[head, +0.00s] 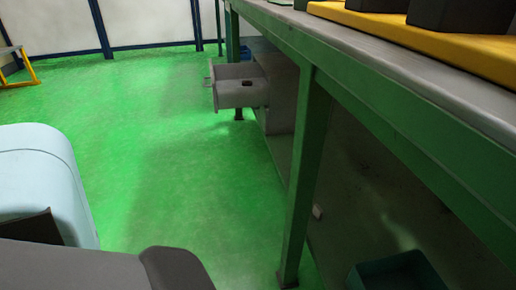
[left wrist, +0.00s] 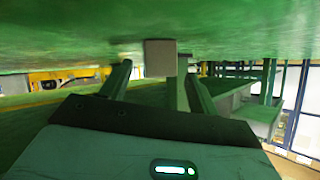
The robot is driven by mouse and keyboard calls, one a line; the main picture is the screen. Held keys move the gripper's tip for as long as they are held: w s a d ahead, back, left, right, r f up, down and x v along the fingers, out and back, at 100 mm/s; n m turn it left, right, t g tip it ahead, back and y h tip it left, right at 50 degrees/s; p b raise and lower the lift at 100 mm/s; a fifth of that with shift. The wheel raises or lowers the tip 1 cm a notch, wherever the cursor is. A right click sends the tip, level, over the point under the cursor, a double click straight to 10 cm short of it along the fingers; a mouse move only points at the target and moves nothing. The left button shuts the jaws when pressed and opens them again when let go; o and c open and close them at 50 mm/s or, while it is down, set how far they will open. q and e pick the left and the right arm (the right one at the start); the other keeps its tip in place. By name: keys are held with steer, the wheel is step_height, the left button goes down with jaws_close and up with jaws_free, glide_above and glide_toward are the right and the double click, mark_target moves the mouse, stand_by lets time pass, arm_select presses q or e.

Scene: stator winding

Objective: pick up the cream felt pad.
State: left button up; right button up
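I cannot make out the cream felt pad for certain in either view. A small pale block (head: 317,210) shows low under the bench, beside the near green leg, too small to identify. In the left wrist view, which looks upside down, a pale grey-beige box shape (left wrist: 160,58) appears ahead, between and beyond my fingers; I cannot tell if it is the same thing. My left gripper (left wrist: 158,70) has its two fingers apart with nothing seen held between them. The head view does not show its fingers. My right gripper is in neither view.
A long green bench (head: 390,110) runs along the right, with a yellow board (head: 430,38) carrying dark blocks. An open grey drawer (head: 240,92) juts out under it. A teal bin (head: 400,272) stands at the lower right. The green floor (head: 170,150) at centre left is clear.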

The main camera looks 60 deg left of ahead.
arm_select(q)
steer(key=c, duration=0.7)
steer(key=shift+c, duration=1)
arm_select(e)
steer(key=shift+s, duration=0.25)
arm_select(q)
steer(key=shift+c, duration=0.5)
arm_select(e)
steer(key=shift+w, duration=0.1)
arm_select(q)
steer(key=shift+r, duration=0.1)
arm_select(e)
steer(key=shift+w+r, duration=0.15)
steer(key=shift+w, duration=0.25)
